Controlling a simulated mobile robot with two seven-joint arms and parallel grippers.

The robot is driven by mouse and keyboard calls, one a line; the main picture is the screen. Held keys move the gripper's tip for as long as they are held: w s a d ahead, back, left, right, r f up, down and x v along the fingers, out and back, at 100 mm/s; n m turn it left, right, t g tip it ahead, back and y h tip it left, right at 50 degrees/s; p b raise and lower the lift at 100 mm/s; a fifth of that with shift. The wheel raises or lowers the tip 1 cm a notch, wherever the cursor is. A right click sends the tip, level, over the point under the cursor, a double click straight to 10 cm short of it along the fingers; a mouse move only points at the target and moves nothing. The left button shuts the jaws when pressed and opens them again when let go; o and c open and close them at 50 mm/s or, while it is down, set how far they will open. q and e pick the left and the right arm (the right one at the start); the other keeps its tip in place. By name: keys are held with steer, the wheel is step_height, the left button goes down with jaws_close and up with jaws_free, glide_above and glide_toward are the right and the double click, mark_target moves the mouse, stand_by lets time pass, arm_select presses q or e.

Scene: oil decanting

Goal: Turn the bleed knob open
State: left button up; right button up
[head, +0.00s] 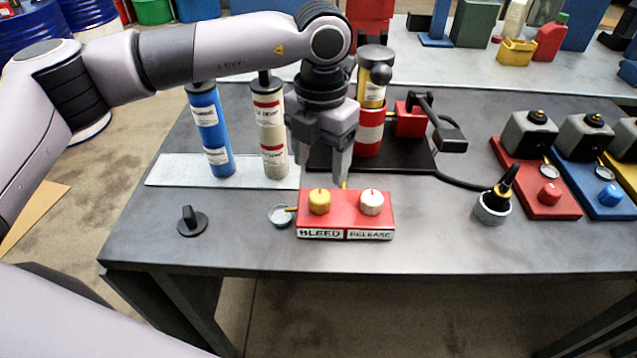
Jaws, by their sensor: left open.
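The red control block (345,220) sits near the front edge of the grey table, with the labels BLEED and RELEASE on its front. The yellow bleed knob (320,201) is on its left half and the white release knob (371,202) on its right half. My left gripper (339,180) points down just behind and above the block, its fingertips between the two knobs in the picture. It is open, and I see nothing between its fingers. It looks apart from the bleed knob. My right gripper is not in view.
A small round dish (281,216) touches or nearly touches the block's left side. A black knob (191,221) stands further left. Blue (209,130) and beige (268,125) cylinders stand behind. A red cylinder (369,133) is behind the gripper.

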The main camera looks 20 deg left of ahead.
mark_target(320, 195)
arm_select(q)
steer(key=shift+f+p, duration=0.55)
steer(key=shift+f, duration=2.9)
steer(key=shift+c, duration=0.3)
steer(key=c, duration=1)
